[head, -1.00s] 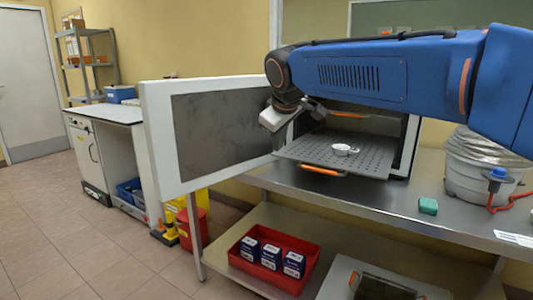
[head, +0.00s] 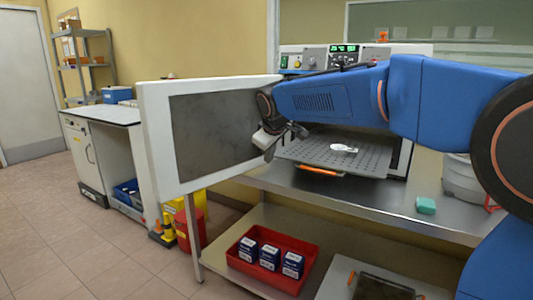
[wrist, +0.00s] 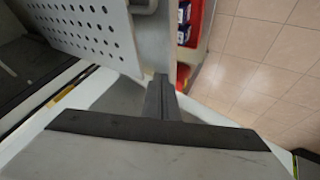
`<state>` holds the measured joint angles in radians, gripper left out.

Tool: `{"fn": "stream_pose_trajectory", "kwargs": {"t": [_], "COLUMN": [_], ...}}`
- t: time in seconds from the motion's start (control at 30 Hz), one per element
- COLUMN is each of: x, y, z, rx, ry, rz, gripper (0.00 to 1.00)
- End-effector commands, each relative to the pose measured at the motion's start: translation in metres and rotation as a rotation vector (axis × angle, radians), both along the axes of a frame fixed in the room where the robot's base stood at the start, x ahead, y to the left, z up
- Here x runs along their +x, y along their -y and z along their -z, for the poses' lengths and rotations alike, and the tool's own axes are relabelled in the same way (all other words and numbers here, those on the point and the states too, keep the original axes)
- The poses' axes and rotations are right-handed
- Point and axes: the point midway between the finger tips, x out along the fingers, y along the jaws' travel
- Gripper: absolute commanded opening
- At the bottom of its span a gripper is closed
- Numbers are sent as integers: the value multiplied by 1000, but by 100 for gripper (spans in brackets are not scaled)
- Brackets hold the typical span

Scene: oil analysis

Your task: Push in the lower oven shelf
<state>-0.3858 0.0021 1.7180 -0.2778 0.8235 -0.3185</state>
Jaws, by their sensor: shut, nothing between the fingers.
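The shelf also shows at the upper left in the wrist view (wrist: 85,30). The oven door (head: 160,150) stands wide open to the left. My gripper (head: 271,152) is shut and empty, between the door and the shelf's left front corner. In the wrist view my closed fingers (wrist: 160,92) are close to the shelf's front edge; contact cannot be told.
The oven control panel (head: 345,55) is partly behind my arm. A red tray (head: 245,272) with blue boxes sits on the shelf below.

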Motion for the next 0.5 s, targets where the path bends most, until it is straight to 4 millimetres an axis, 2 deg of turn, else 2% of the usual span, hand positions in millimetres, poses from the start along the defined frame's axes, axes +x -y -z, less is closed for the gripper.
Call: {"fn": "stream_pose_trajectory", "kwargs": {"t": [0.2, 0.5], "x": [15, 17], "y": [10, 12], "z": [-1, 0], "rx": [1, 1], "ry": [1, 0], "rz": [0, -1], "gripper": [0, 0]}}
